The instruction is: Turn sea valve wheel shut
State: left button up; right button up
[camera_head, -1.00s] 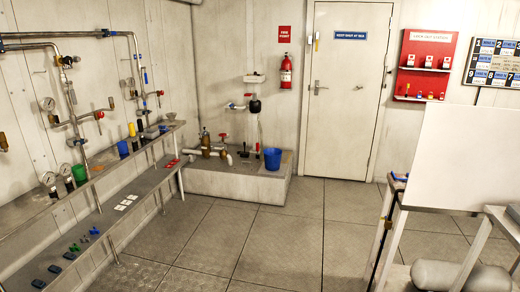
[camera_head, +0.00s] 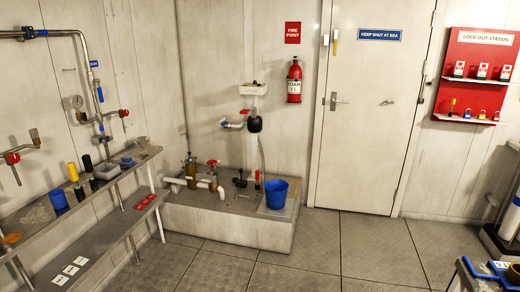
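A low concrete plinth (camera_head: 230,233) stands against the back wall. On its left part is brass and pale pipework (camera_head: 191,172) with a small red handwheel (camera_head: 212,164) on top. A second red handle (camera_head: 246,112) sits on a short wall pipe (camera_head: 232,125) above the plinth. No label shows which of these is the sea valve, and I cannot tell how far either is turned. Neither of my grippers is in view.
A blue bucket (camera_head: 276,193) stands on the plinth, right of the pipework. A grey bench (camera_head: 105,186) with a lower shelf runs along the left wall. The floor (camera_head: 300,262) before the plinth is clear. A closed white door (camera_head: 367,130) is at right.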

aim_at(212, 161)
jog(key=i+u, duration=0.1)
jog(key=i, duration=0.9)
jog(key=i+l+u, duration=0.1)
jog(key=i, duration=0.85)
jog(key=i+l+u, duration=0.3)
jog(key=i+u, duration=0.2)
jog(key=i+l+u, duration=0.5)
jog(key=i+l, duration=0.1)
jog(key=i, duration=0.1)
